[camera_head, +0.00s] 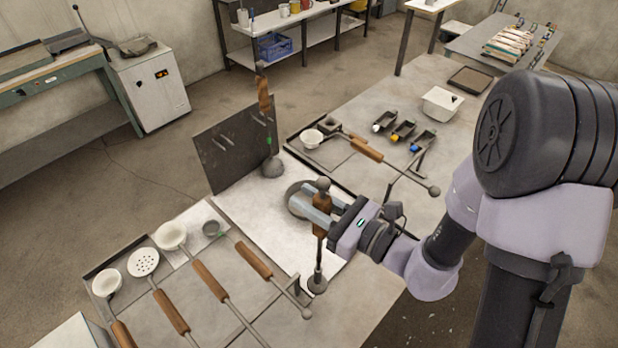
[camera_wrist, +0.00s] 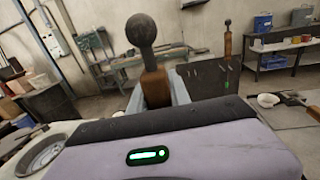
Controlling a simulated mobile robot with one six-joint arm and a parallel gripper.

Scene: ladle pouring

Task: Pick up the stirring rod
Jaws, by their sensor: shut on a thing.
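My gripper (camera_head: 318,208) is shut on the wooden handle of an upright rod (camera_head: 321,228), which I take as the stirring rod. The rod has a dark ball on top and a thin shaft ending in a round grey foot near the table's front edge. I cannot tell whether the foot touches the table. In the wrist view, the rod's ball and brown handle (camera_wrist: 153,82) stand up between the fingers (camera_wrist: 153,95). A second upright tool (camera_head: 264,95) with a wooden handle stands further back by the dark panel.
A left rack (camera_head: 102,280) holds several ladles with wooden handles. A dark upright panel (camera_head: 235,145) stands behind the white board (camera_head: 240,215). A round metal dish (camera_head: 295,196) lies behind my fingers. Another tray (camera_head: 305,165) with ladles and small moulds (camera_head: 403,131) lie at the back right.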

